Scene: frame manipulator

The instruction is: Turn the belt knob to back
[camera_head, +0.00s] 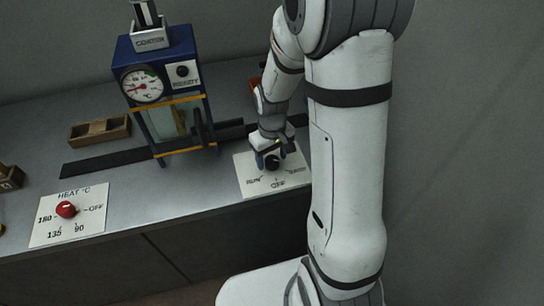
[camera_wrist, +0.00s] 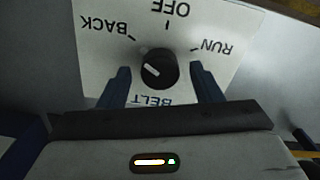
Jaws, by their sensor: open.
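The belt knob (camera_wrist: 158,67) is a round black knob on a white label plate (camera_wrist: 100,63). In the wrist view the plate reads upside down, with BACK at upper left, OFF at top and RUN at right. A pale mark on the knob slants toward the upper left, the BACK side; its exact aim is hard to tell. My gripper (camera_wrist: 161,78) is open, its two blue fingers apart on either side of the knob's lower part, with gaps visible. In the head view my gripper (camera_head: 271,152) hangs over the knob (camera_head: 272,162), partly hiding the plate (camera_head: 247,172).
A red heat knob (camera_head: 66,209) sits on its own plate at left. A blue machine with a gauge (camera_head: 142,86) stands behind, left of my arm. A wooden tray (camera_head: 100,131) is on the grey bench. The bench between the two plates is clear.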

